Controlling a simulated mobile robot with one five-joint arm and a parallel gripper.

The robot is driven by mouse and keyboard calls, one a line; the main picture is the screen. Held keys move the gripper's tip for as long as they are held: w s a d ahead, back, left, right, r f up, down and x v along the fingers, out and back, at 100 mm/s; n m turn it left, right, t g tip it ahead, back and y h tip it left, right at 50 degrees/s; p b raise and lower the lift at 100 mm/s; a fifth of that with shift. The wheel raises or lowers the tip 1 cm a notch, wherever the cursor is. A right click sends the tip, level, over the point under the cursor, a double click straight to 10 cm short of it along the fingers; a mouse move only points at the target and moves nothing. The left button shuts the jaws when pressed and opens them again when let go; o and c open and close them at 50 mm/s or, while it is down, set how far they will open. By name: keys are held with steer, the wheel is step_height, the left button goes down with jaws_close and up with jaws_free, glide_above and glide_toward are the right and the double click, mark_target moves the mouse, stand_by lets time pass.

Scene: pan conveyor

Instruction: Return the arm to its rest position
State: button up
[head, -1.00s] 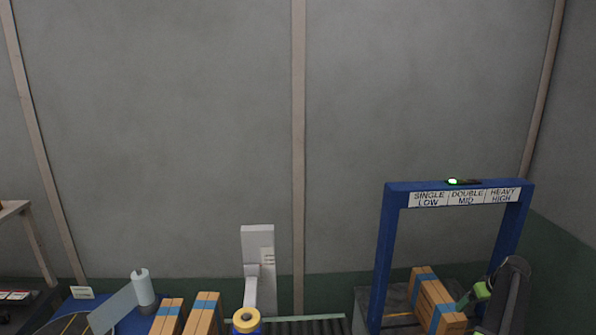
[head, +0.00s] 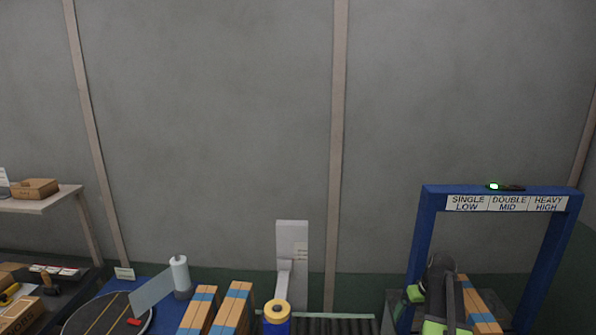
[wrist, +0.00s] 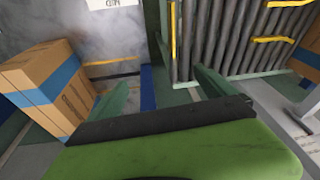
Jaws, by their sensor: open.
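My gripper shows in the wrist view (wrist: 160,85) with its two green fingers spread apart and nothing between them. In the head view my dark grey arm with green parts (head: 437,290) stands in front of the blue gate (head: 425,240), at the picture's bottom edge. The fingertips cannot be made out there. A cardboard box with a blue band (head: 482,308) stands behind and right of the arm. A box with a blue band (wrist: 48,85) is left of the fingers in the wrist view, apart from them.
A roller conveyor (head: 335,326) runs left of the gate. Two banded boxes (head: 234,308), a yellow-topped blue post (head: 276,308) and a round dark table (head: 100,318) are further left. A shelf (head: 50,200) holds a small box. In the wrist view, rollers (wrist: 240,35) lie beyond the fingers.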

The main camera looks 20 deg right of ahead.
steer(key=s+a+f+n+g, duration=0.1)
steer(key=s+a+n+g, duration=0.1)
steer(key=a, duration=3.7)
steer(key=shift+s+a+f+g+b, duration=0.2)
steer(key=shift+s+a+g+b, duration=0.15)
steer(key=shift+s, duration=0.3)
